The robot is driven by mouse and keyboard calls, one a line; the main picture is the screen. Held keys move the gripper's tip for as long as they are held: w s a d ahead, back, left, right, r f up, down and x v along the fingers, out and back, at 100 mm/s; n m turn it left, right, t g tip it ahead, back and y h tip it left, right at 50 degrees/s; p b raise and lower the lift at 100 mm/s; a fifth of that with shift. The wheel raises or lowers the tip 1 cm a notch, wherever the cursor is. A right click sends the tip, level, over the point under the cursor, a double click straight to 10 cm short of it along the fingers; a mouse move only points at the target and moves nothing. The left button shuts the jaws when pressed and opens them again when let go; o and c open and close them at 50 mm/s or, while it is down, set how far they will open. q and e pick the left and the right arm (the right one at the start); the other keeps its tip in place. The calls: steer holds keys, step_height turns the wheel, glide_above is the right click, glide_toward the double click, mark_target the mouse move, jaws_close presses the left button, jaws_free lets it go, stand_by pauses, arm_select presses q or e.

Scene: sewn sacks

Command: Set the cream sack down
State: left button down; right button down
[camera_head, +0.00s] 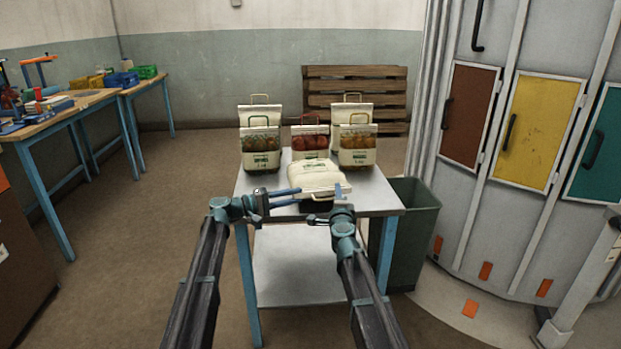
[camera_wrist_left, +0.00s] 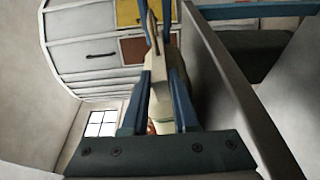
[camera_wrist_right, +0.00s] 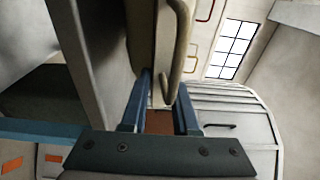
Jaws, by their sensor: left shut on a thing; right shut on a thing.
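The cream sack (camera_head: 315,175) lies on its side over the front part of the white table (camera_head: 375,195), its handle end toward me. I cannot tell whether its underside fully rests on the top. My left gripper (camera_head: 296,197) is shut on the sack from the left; in the left wrist view the sack (camera_wrist_left: 159,100) is between the blue fingers. My right gripper (camera_head: 326,193) is shut on the sack at its near end; in the right wrist view the sack's handle (camera_wrist_right: 178,60) runs down between the fingers. The grippers partly hide the sack's near end.
A dark green bin (camera_head: 412,230) stands right of the table. A pallet (camera_head: 390,95) leans on the back wall.

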arm_select(q)
steer(key=shift+f+b, duration=0.4)
steer(key=shift+f, duration=0.1)
arm_select(e)
steer(key=shift+f, duration=0.55)
arm_select(q)
steer(key=c, duration=0.7)
jaws_free()
steer(key=shift+s+r, duration=0.1)
arm_select(e)
steer(key=c, duration=0.7)
jaws_free()
steer(key=shift+r, duration=0.15)
arm_select(q)
steer(key=o, duration=0.5)
steer(key=v, duration=1.2)
arm_select(e)
steer(key=o, duration=0.6)
